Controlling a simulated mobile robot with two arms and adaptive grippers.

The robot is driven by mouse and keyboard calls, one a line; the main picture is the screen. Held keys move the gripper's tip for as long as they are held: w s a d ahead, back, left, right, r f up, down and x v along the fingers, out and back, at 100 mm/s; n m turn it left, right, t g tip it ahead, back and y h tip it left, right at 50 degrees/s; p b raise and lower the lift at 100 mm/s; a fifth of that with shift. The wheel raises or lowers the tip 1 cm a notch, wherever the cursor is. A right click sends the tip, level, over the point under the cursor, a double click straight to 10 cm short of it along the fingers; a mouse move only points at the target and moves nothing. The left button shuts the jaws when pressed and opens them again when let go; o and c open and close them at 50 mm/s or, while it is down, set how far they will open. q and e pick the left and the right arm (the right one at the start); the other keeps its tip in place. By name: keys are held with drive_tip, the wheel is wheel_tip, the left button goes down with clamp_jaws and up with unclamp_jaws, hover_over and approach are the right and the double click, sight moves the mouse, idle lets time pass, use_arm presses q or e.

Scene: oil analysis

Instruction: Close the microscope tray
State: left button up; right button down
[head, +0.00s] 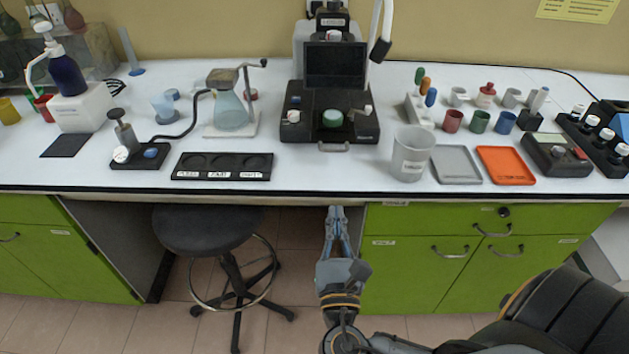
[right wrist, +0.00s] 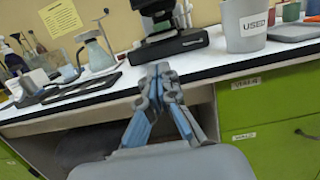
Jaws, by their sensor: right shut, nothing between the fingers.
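The black microscope (head: 335,68) stands at the back middle of the bench. Its dark base holds a round green piece (head: 332,118) and white knobs. The microscope tray shows at the front by its grey handle (head: 333,147); I cannot tell how far out it is. In the right wrist view the microscope base (right wrist: 180,44) is beyond the fingertips. My right gripper (head: 335,208) is shut and empty, in front of the bench edge and below the tray handle in the picture, apart from it. My left gripper is not in view.
A grey "USED" cup (head: 411,153) stands right of the microscope near the front edge. A black labelled holder (head: 222,166) lies to the left. A stool (head: 207,228) is under the bench, left of my right arm. The bench strip before the microscope is clear.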

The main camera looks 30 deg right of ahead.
drive_tip(key=x, duration=0.4)
drive_tip(key=p, duration=0.2)
approach(334, 139)
drive_tip(key=shift+r+x, duration=0.2)
drive_tip(key=shift+x, duration=0.9)
drive_tip(key=shift+w, duration=0.35)
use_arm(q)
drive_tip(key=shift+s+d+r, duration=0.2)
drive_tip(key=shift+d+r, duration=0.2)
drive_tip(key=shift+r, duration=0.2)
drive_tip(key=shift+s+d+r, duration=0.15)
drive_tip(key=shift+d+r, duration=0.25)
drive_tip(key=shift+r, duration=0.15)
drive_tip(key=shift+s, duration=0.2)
use_arm(e)
drive_tip(key=shift+d, duration=0.1)
drive_tip(key=x, duration=0.3)
drive_tip(key=f+x, duration=0.1)
drive_tip(key=x, duration=0.1)
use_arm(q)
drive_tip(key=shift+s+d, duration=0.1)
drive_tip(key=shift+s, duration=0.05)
use_arm(e)
drive_tip(key=shift+d, duration=0.1)
